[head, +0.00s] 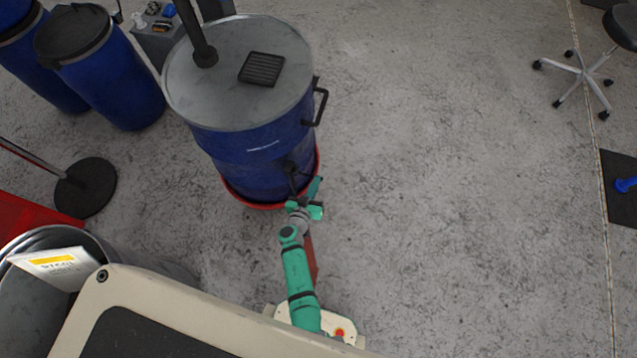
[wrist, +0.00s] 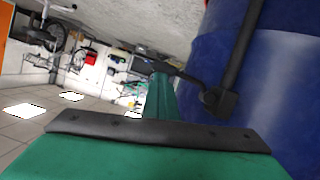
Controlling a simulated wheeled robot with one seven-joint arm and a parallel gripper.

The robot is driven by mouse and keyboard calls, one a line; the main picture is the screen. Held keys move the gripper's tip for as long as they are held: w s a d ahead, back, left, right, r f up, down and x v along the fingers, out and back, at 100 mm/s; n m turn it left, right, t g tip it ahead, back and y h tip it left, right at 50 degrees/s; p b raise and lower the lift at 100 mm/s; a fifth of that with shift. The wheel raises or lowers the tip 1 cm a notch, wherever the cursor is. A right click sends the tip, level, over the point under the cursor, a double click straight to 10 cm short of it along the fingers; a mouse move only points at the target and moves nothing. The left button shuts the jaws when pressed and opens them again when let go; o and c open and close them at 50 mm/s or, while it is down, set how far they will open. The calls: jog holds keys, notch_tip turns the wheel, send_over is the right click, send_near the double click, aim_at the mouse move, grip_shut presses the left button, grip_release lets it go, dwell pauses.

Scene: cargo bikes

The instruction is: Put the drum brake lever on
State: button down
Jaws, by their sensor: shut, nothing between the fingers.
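A blue drum (head: 245,150) with a grey lid stands on a red round base (head: 262,206) in the head view. A dark lever-like part (head: 291,170) sits low on its front side; I take it for the brake lever, but its position is hard to read. In the wrist view a black rod (wrist: 240,58) with a bent end runs close along the blue drum (wrist: 290,85). My teal gripper (head: 315,190) is shut and empty beside the drum's lower right side. Its finger (wrist: 160,97) shows next to the bent end; I cannot tell whether they touch.
A black side handle (head: 318,106) sticks out from the drum above my gripper. More blue drums (head: 110,85) stand at the upper left. A grey bin (head: 40,300) with a paper and a black post base (head: 86,188) are at left. Open floor (head: 450,190) lies to the right.

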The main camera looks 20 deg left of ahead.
jog(key=shift+s+d+f, duration=0.1)
jog(key=shift+d+f, duration=0.1)
jog(key=shift+f, duration=0.1)
jog(key=s+r, duration=0.7)
jog(key=s, duration=0.4)
jog(key=shift+r, duration=0.25)
jog(key=shift+d, duration=0.2)
